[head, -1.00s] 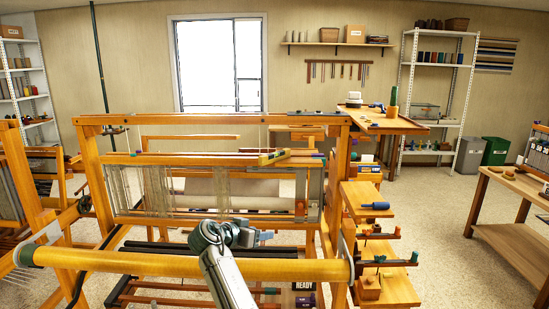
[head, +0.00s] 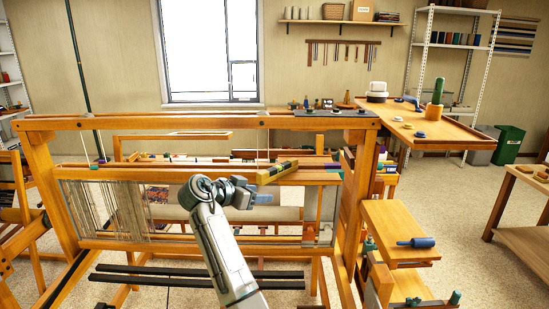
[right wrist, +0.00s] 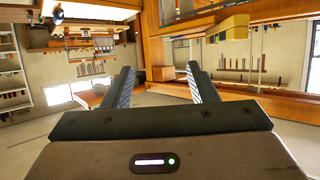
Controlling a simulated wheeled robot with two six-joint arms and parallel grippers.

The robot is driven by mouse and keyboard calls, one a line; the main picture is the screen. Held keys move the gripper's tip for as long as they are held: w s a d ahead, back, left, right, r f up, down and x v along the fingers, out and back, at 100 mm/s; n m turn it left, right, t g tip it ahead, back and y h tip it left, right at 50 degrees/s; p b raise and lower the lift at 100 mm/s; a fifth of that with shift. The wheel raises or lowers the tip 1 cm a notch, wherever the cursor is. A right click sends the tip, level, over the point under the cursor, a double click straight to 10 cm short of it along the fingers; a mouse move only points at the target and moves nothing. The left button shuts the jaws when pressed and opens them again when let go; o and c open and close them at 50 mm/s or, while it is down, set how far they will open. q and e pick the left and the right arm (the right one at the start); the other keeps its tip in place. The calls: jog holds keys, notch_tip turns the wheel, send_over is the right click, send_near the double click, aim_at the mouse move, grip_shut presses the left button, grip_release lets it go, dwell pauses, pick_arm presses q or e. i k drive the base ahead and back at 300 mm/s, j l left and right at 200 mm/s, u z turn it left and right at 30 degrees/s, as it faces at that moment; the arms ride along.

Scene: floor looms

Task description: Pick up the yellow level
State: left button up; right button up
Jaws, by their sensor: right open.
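The yellow level (head: 277,172) lies tilted on the loom's upper wooden beam, right of the middle in the head view. A yellow block that looks like its end shows at the upper right of the right wrist view (right wrist: 234,28). My right gripper (head: 263,198) is just below and in front of the level in the head view, apart from it. In the right wrist view its two fingers (right wrist: 160,74) are spread with nothing between them. My left gripper is in neither view.
The wooden loom frame (head: 200,122) stands across the front, with hanging warp threads (head: 110,208) at its left. A bench (head: 420,128) and a side shelf with a blue-handled tool (head: 416,242) are at the right.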

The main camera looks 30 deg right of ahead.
aim_at(263, 177)
jog(key=i+l, duration=0.6)
jog(key=l, duration=0.7)
jog(key=i+u, duration=0.05)
